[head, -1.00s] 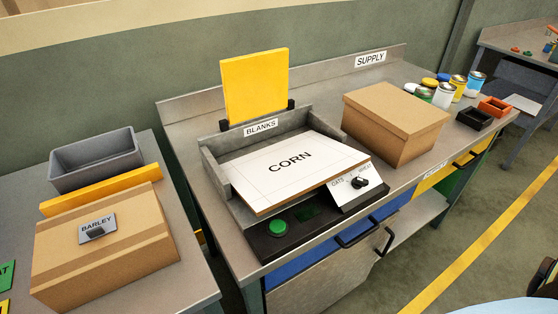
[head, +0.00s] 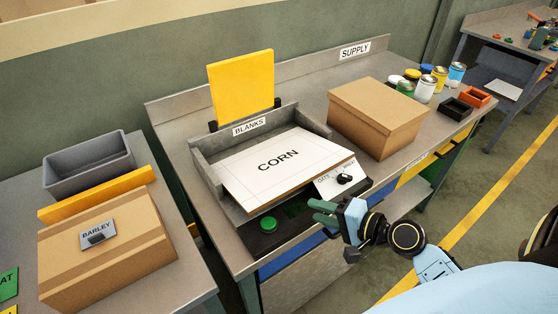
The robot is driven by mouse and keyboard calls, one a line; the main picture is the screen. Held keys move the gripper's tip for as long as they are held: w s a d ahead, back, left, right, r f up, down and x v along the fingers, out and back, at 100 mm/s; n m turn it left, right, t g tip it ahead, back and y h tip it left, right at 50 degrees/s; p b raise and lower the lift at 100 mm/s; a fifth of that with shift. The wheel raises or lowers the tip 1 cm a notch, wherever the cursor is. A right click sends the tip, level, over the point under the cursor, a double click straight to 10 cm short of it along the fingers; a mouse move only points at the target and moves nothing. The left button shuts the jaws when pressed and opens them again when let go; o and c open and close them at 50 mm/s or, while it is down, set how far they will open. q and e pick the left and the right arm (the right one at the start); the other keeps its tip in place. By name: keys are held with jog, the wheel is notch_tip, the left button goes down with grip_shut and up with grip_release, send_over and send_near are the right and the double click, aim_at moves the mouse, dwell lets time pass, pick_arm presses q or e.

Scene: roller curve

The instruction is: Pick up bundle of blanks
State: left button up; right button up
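The bundle of blanks is a flat white stack marked CORN (head: 280,163) with a brown edge. It lies in the grey tray labelled BLANKS (head: 207,173), and its front edge sticks out past the tray's open front. My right gripper (head: 314,212) is in front of the bench, to the right of the green button and near the bundle's front edge, apart from it. Its two greenish fingers point left with a gap between them, and nothing shows between them. My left gripper is not in view.
A cardboard box (head: 378,110) is to the right. A BARLEY box (head: 105,255) and grey bin (head: 88,165) are on the left table.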

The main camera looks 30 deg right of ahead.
jog(key=w+d+r+m+t, duration=0.1)
jog(key=d+m, duration=0.1)
jog(key=d, duration=0.1)
jog(key=h+p, duration=0.1)
jog(key=p, duration=0.1)
send_near(289, 176)
jog(key=shift+m, duration=0.3)
jog(key=w+f, duration=0.1)
jog(key=w+a, duration=0.1)
jog(key=w, duration=0.1)
jog(key=w+f, duration=0.1)
jog(key=shift+w+a+f, duration=0.15)
jog(key=shift+a+f, duration=0.1)
jog(key=shift+f, duration=0.15)
jog(key=shift+w+a+t, duration=0.1)
jog(key=shift+w+t, duration=0.2)
jog(key=x, duration=0.3)
jog(key=shift+w+a+r+p, duration=0.15)
jog(key=shift+w+r+p, duration=0.05)
jog(key=shift+w+p, duration=0.1)
jog(key=shift+w+a+f, duration=0.15)
jog(key=shift+w, duration=0.25)
grip_shut()
